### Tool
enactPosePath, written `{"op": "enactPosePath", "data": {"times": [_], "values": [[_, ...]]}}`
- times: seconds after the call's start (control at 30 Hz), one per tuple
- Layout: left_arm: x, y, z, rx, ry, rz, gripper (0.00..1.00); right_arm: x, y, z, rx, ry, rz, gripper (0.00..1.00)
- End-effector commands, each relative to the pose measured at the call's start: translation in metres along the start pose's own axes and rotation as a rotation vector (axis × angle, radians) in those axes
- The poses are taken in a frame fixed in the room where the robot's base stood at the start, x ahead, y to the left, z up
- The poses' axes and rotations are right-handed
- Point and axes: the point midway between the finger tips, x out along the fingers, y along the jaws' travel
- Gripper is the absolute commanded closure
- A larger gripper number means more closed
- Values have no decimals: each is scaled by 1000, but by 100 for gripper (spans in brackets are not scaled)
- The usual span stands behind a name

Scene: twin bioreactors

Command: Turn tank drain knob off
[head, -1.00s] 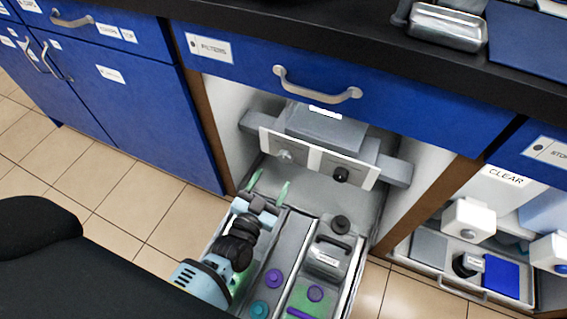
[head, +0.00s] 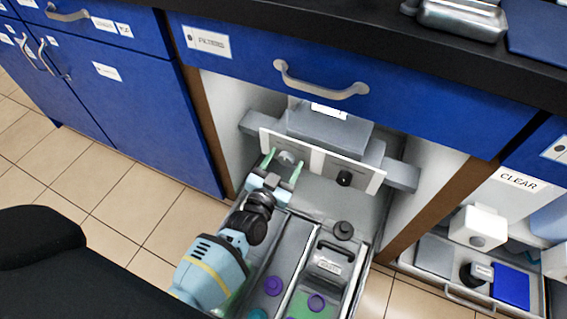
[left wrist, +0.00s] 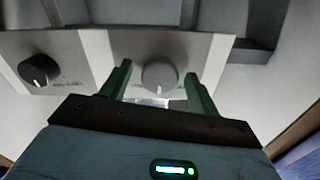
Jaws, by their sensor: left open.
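A white panel (head: 321,166) under the blue counter carries two knobs. The grey knob (head: 286,157) is on its left half and the black knob (head: 344,178) on its right half. My left gripper (head: 284,163) is open, with its green fingers pointing at the grey knob. In the left wrist view, the grey knob (left wrist: 159,75) shows between the two fingertips, and the black knob (left wrist: 37,69) with a white pointer mark is off to the left. I cannot tell whether the fingers touch the grey knob. The panel's lettering is too small to read. My right gripper is not in view.
A pulled-out drawer (head: 361,262) below the panel holds a grey handled container (head: 327,264), a black-capped item (head: 344,230) and purple-capped items (head: 273,286). The closed blue FILTERS drawer (head: 420,100) is above. Brown cabinet sides (head: 424,206) bound the opening.

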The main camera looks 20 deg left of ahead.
Motion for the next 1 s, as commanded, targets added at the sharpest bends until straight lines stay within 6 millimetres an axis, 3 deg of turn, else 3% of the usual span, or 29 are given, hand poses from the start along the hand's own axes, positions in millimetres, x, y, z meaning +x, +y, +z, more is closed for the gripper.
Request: {"op": "enactPosePath", "data": {"times": [0.03, 0.37, 0.67, 1.0], "values": [[0, 0, 0, 0, 0, 0, 39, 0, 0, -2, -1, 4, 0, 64], [0, 0, 0, 1, 0, 0, 82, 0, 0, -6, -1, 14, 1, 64], [0, 0, 0, -34, 0, 1, 84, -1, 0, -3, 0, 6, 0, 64], [0, 0, 0, -248, 1, 2, 84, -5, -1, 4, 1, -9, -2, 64]]}}
